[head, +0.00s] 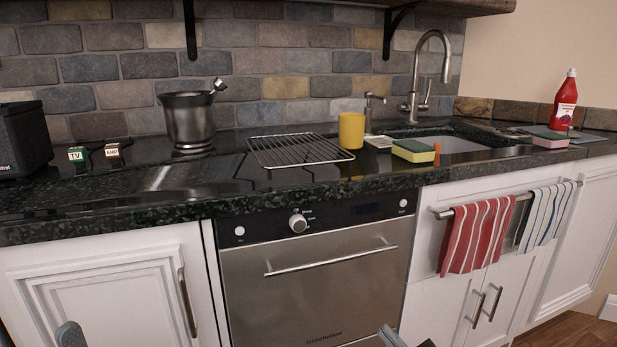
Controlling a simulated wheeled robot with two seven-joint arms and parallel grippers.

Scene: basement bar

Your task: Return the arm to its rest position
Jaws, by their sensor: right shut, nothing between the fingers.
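My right gripper (392,337) shows only as a grey tip at the bottom edge of the head view, low in front of the dishwasher-like steel appliance (310,285). It is shut and empty, and most of it is cut off by the frame. A grey rounded tip of my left gripper (70,335) shows at the bottom left, in front of the white cabinet door (110,295). Too little of it shows to tell its state. Both grippers are below the counter top, apart from the objects on it.
The black counter (200,195) holds a wire rack (300,150), yellow cup (351,130), metal pot (190,122), sponge (414,151), dark speaker box (22,140) and red bottle (564,103). Striped towels (478,235) hang on a rail at right. The counter's front left is clear.

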